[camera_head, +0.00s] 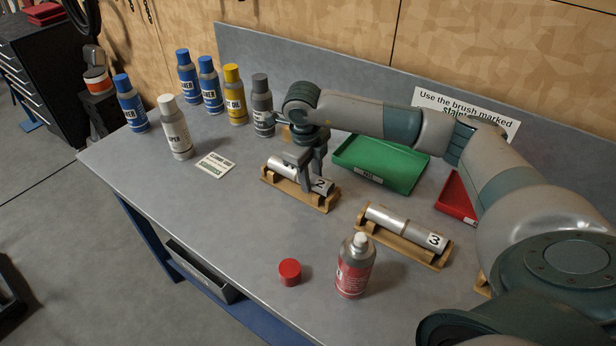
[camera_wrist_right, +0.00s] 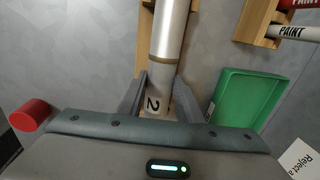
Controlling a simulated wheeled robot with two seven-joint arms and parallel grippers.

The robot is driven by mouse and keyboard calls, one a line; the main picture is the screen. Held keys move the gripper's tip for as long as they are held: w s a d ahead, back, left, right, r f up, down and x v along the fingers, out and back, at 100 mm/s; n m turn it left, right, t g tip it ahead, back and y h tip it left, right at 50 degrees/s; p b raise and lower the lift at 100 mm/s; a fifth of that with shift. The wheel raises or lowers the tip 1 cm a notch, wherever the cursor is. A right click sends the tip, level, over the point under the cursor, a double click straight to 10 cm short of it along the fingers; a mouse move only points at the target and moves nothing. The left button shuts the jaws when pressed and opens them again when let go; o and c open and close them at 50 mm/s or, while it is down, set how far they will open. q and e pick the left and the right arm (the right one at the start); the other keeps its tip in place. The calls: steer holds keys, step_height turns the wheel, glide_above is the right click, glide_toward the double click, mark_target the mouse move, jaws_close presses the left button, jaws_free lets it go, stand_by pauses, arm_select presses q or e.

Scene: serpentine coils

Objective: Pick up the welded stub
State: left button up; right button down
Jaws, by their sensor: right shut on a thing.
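A silver metal stub marked 2 (camera_head: 320,186) lies in a wooden cradle (camera_head: 322,206) mid-bench. It also shows in the right wrist view (camera_wrist_right: 172,35), with a brownish weld band around it. My right gripper (camera_head: 302,170) reaches down over this stub and is shut on it, with one finger on each side near its 2 end. The stub still appears to lie in or just at the cradle. Another stub marked 3 (camera_head: 393,221), with a seam, rests in a second wooden cradle (camera_head: 413,252) to the right. My left gripper is not in view.
A green tray (camera_head: 380,165) stands behind the stubs, with a red tray (camera_head: 455,195) to its right. A red-labelled bottle (camera_head: 355,268) and a red cap (camera_head: 290,272) stand in front. Several bottles (camera_head: 208,86) line the back left. The left front of the bench is clear.

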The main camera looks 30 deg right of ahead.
steer(key=shift+r+b, duration=0.4)
steer(key=shift+r, duration=0.15)
step_height(320, 180, up, 2)
steer(key=shift+w+r+b, duration=0.1)
steer(key=shift+r+b, duration=0.1)
steer(key=shift+b, duration=0.5)
steer(key=s+r, duration=0.1)
steer(key=s, duration=0.1)
steer(key=s+d+r+b, duration=0.1)
steer(key=s, duration=0.1)
steer(key=s+r+b, duration=0.1)
steer(key=s, duration=0.1)
steer(key=shift+s+d+r, duration=0.1)
steer(key=shift+d+r, duration=0.25)
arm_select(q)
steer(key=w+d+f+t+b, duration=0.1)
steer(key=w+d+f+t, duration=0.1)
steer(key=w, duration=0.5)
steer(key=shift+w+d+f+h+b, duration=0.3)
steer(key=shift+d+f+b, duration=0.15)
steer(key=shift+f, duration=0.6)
arm_select(e)
steer(key=s+d+r, duration=0.1)
steer(key=s+r, duration=0.2)
steer(key=s, duration=0.2)
steer(key=shift+s+r, duration=0.2)
steer(key=shift+r, duration=0.1)
steer(key=shift+d, duration=0.1)
